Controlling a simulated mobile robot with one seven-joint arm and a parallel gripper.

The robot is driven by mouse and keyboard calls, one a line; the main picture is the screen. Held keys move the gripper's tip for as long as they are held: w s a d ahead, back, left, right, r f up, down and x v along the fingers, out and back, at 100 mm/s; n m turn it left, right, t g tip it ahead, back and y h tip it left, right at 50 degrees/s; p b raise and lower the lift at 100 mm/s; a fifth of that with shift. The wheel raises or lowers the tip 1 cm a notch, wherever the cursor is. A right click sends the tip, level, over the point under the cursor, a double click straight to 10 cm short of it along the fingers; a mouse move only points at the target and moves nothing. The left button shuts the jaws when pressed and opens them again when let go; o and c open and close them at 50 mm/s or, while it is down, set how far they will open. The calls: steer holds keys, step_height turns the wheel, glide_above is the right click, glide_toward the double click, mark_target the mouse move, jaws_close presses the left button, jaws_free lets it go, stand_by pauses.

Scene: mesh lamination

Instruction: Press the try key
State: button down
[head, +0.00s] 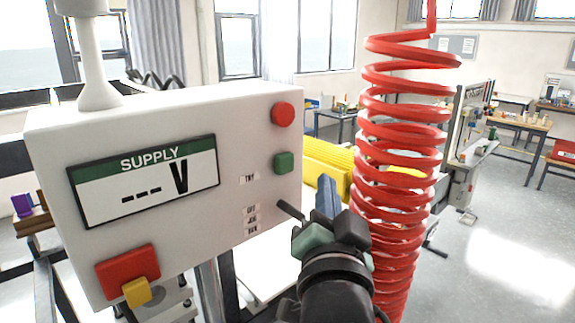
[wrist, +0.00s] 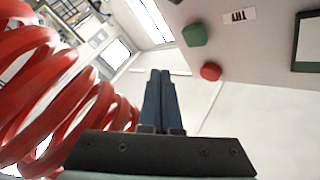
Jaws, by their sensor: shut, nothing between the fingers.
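The try key is a green square button (head: 284,162) on the right part of the white supply box's front (head: 232,130). A small TRY label (head: 250,179) sits to its lower left. The key also shows in the wrist view (wrist: 195,34), above and right of my fingertips. My gripper (head: 325,180) is shut and empty, with its two blue-grey fingers together. It is right of and slightly below the key in the head view, apart from it. The closed fingertips point up the middle of the wrist view (wrist: 160,73). Nothing hides the key.
A red round button (head: 283,114) is above the key. A dark lever (head: 291,210) with small labels is below it. The SUPPLY display (head: 145,180) reads "--- V". A red-and-yellow switch (head: 128,271) is lower left. A red coiled hose (head: 400,170) hangs close right of my gripper.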

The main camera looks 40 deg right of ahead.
mark_target(294, 163)
steer(key=shift+w+a, duration=0.15)
steer(key=shift+w, duration=1.15)
steer(key=shift+w+a, duration=0.1)
steer(key=shift+w, duration=1.15)
steer(key=shift+w, duration=0.1)
steer(key=shift+w+b, duration=0.35)
steer(key=shift+w+a, duration=0.1)
steer(key=shift+w, duration=0.45)
stand_by(0.9)
steer(key=shift+s, duration=1)
steer(key=s, duration=0.5)
steer(key=shift+d, duration=0.3)
